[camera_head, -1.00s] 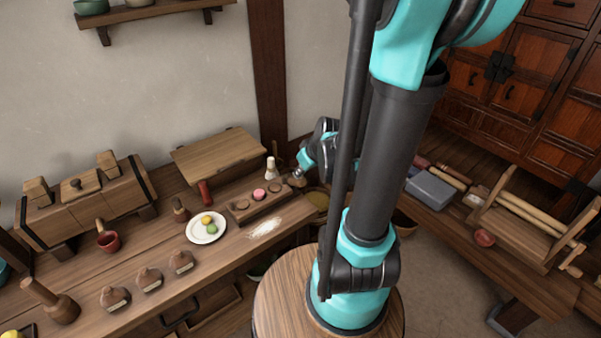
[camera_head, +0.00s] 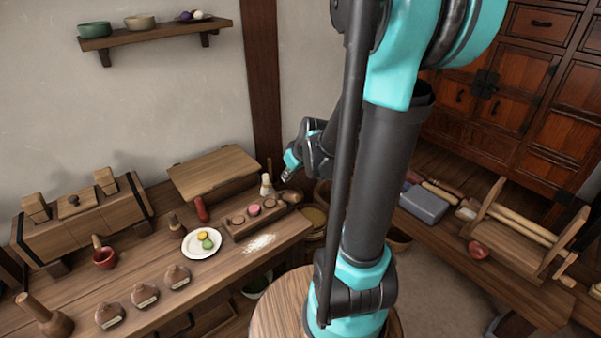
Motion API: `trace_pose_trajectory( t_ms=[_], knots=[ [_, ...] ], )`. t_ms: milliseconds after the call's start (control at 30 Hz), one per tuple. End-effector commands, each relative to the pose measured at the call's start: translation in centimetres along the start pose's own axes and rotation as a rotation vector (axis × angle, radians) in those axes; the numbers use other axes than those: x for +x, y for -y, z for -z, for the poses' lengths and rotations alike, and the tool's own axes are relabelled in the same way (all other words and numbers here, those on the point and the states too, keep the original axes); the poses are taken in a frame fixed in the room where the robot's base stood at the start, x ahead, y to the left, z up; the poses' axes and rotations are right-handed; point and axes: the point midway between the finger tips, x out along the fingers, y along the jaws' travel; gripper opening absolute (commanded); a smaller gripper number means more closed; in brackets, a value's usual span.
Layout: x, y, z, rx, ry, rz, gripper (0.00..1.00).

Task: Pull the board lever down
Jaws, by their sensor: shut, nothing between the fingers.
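A sloped wooden board (camera_head: 214,170) stands on the bench against the wall. A thin dark upright stick (camera_head: 270,168) shows at its right end; I cannot tell whether this is the board lever. A red-handled piece (camera_head: 201,210) stands at the board's front edge, and a pale peg-shaped piece (camera_head: 266,185) stands to its right. My gripper (camera_head: 286,177) is shut and empty. In the picture it is just right of the pale piece, above the bench's right end; no contact shows. Its fingertips are small here, and my arm column hides what is behind it.
In front of the board are a wooden tray (camera_head: 236,235) with a pink sweet and a white plate (camera_head: 190,252) with sweets. A large box with wooden blocks (camera_head: 85,225) is at left.

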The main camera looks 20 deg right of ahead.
Motion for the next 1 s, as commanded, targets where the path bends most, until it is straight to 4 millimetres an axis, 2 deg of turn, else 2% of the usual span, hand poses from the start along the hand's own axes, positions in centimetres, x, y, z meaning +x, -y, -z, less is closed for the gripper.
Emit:
trace_pose_trajectory(
  t_ms=[700,1000],
  knots=[
    [-7.7,0.0,-1.4,0.002,0.000,-0.001,0.00],
    [-9.7,0.0,-1.8,0.001,0.000,0.000,0.00]
  ],
)
